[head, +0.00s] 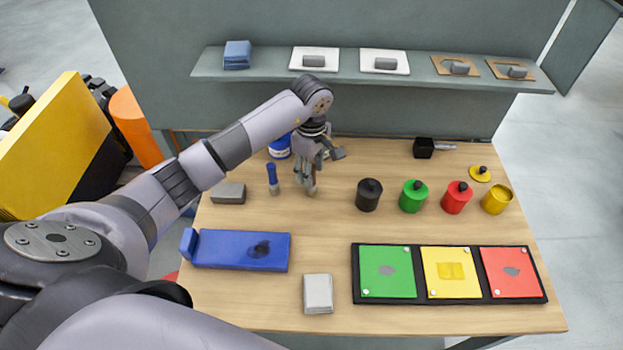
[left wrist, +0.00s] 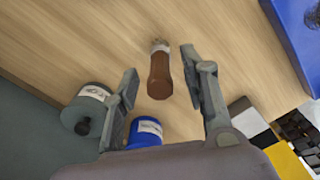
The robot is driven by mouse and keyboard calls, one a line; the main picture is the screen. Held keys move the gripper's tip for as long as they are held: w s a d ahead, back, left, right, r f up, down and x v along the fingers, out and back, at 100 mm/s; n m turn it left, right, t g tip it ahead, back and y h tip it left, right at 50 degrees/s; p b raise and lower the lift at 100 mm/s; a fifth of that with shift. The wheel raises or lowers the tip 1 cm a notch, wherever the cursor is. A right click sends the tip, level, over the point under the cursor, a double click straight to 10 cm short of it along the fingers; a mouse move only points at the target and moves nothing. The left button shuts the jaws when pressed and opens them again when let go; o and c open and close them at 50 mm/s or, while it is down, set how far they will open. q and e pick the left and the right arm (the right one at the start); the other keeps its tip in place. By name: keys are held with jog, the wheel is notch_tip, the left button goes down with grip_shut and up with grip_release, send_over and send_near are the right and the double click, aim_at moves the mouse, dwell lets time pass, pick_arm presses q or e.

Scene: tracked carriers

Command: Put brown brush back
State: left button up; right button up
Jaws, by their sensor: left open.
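The brown brush (left wrist: 159,76) shows in the left wrist view, with a brown handle and a pale end farther from the camera. It lies between the two fingers of my left gripper (left wrist: 160,62), which are spread, with a visible gap on each side. In the head view my left gripper (head: 305,187) points down over the back left of the table and hides most or all of the brown brush. A blue-handled brush (head: 272,176) stands just left of it. My right gripper is not in view.
A blue can (head: 279,147) stands behind the gripper; a grey-green can with a black knob (left wrist: 85,113) is near it. Black, green, red and yellow pots stand to the right. A blue holder (head: 222,251) and a black tray (head: 420,302) lie in front. A shelf (head: 270,69) is behind.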

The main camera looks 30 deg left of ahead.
pick_arm(q)
notch_tip(320, 180, up, 8)
jog(key=shift+f+b, duration=0.2)
jog(key=shift+b, duration=0.75)
jog(key=shift+r, duration=0.4)
